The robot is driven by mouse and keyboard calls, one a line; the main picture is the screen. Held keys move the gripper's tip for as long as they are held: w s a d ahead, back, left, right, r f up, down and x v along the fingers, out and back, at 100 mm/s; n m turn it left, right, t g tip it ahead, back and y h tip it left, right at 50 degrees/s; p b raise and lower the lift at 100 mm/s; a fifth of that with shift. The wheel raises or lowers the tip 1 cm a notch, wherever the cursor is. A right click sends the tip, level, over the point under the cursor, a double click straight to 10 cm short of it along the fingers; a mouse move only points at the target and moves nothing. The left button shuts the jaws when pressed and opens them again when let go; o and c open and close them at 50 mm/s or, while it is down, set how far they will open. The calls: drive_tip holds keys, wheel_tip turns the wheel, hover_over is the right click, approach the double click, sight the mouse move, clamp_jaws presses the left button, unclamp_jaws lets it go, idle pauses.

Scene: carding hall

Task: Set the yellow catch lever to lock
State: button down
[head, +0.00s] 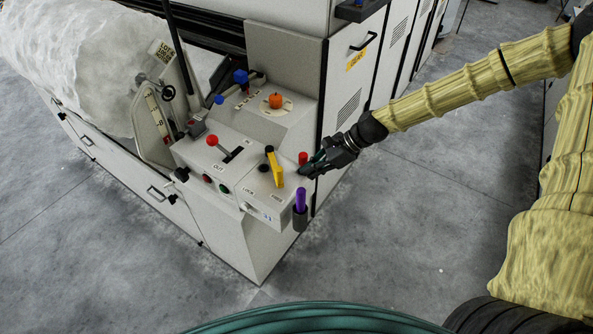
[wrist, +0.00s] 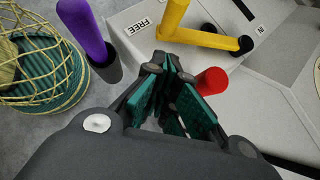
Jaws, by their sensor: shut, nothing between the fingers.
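The yellow catch lever (head: 276,170) stands on the sloped front panel of the pale machine, with a black pivot at its far end. It also shows in the wrist view (wrist: 205,38), where its near end lies beside the FREE label (wrist: 138,27). The LOCK label (head: 248,190) is to the left of the lever in the head view. My gripper (head: 306,172) is shut and empty, just right of the lever and apart from it. In the wrist view its dark green fingers (wrist: 168,68) point toward the panel below the lever.
A red knob (wrist: 211,80) stands close beside my fingers. A purple handle (head: 300,198) sits in a dark holder at the panel's front corner. A red-knobbed lever (head: 212,141) and an orange knob (head: 276,101) are farther left and back. Open floor lies right of the machine.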

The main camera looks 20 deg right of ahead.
drive_tip(key=shift+w+a+f+p, duration=0.15)
drive_tip(key=shift+a+p, duration=0.15)
drive_tip(key=shift+a, duration=0.4)
drive_tip(key=shift+w+a+p, duration=0.2)
drive_tip(key=shift+a+p, duration=0.05)
drive_tip(key=shift+a, duration=0.5)
drive_tip(key=shift+w+a+f+p, duration=0.15)
drive_tip(key=shift+a+p, duration=0.15)
drive_tip(key=shift+a, duration=0.4)
drive_tip(key=shift+a, duration=0.2)
